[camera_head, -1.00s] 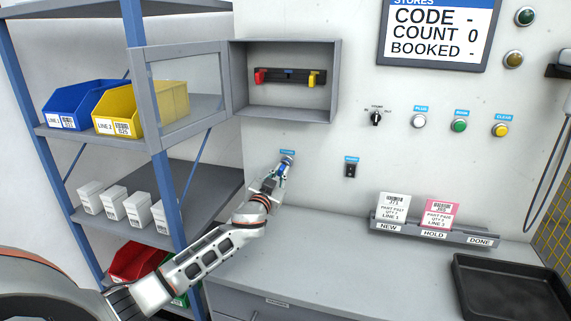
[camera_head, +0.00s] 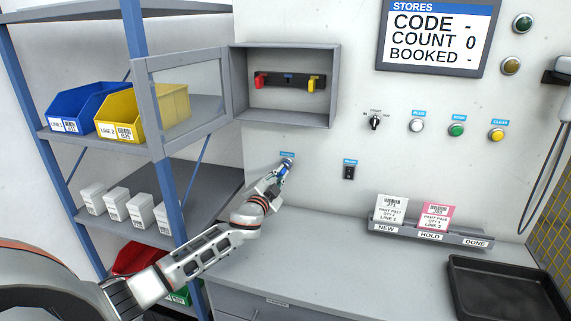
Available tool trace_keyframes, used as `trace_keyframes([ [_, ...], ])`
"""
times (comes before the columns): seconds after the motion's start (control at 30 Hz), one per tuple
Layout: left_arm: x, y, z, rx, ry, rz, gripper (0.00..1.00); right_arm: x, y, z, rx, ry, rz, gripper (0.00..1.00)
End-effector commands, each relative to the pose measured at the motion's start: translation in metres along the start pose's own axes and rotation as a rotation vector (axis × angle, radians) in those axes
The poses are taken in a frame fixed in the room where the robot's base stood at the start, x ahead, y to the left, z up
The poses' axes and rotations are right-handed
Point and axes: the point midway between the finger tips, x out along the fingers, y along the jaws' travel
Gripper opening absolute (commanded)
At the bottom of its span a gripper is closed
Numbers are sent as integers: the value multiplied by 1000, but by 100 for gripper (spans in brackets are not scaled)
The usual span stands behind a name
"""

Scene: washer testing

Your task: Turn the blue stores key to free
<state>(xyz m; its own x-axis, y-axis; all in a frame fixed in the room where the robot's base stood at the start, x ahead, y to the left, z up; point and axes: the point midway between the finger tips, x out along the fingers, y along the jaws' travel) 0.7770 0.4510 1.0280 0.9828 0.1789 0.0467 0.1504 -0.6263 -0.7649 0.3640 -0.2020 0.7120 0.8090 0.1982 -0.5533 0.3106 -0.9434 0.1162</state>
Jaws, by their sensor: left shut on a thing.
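The key switch (camera_head: 287,162) is on the white wall under a small blue label, above the worktop and left of a black rocker switch. The blue key (camera_head: 283,171) shows as a small blue patch at the switch, mostly hidden by my gripper. My left gripper (camera_head: 281,174) is shut on the blue key, with my arm reaching up from the lower left. The key's angle and the label's wording are too small to read. My right gripper is not in view.
An open wall cabinet (camera_head: 290,112) holds a red-and-yellow-ended bar, its glass door swung left. Shelves with bins (camera_head: 74,108) stand left. A rocker switch (camera_head: 349,172), buttons, card rack (camera_head: 432,233) and black tray (camera_head: 508,290) lie right. The worktop's middle is clear.

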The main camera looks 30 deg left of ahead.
Motion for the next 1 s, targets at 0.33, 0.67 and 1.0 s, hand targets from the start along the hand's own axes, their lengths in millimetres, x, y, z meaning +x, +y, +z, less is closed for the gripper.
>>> trace_keyframes([
  [0.33, 0, 0, 1, 77, -1, 6, 0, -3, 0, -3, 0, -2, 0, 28],
  [0.67, 0, -2, 1, 363, -1, 26, 0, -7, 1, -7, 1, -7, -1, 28],
  [1.0, 0, -2, 1, 405, -1, 29, 0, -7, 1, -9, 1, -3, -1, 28],
])
